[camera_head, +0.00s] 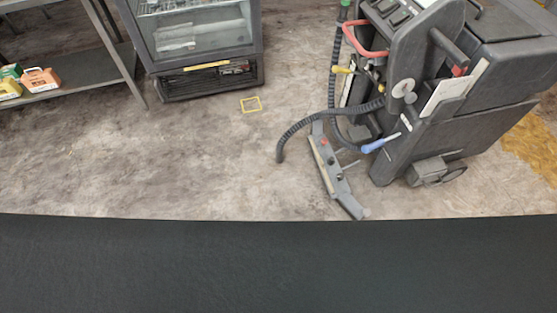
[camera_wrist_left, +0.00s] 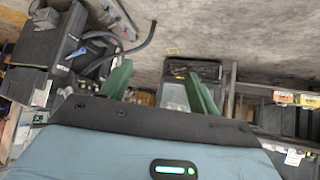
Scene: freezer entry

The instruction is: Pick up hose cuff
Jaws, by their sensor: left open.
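A dark ribbed hose (camera_head: 312,117) arches out from the floor-cleaning machine and ends low over the floor. Its free end, which looks like the hose cuff (camera_head: 280,156), points down; I cannot tell whether it touches the floor. In the left wrist view, turned upside down, the dark hose (camera_wrist_left: 135,49) curves beside the machine, up and left of my gripper. My left gripper (camera_wrist_left: 159,69) has two green fingers spread apart with nothing between them. It is apart from the hose. My right gripper shows in neither view.
The grey cleaning machine (camera_head: 455,130) stands at the right, with a squeegee bar (camera_head: 335,178) on the floor beside it. A glass-fronted cabinet (camera_head: 195,45) and a metal shelf (camera_head: 85,88) stand at the left. Open floor lies between. A dark surface (camera_head: 270,265) fills the front.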

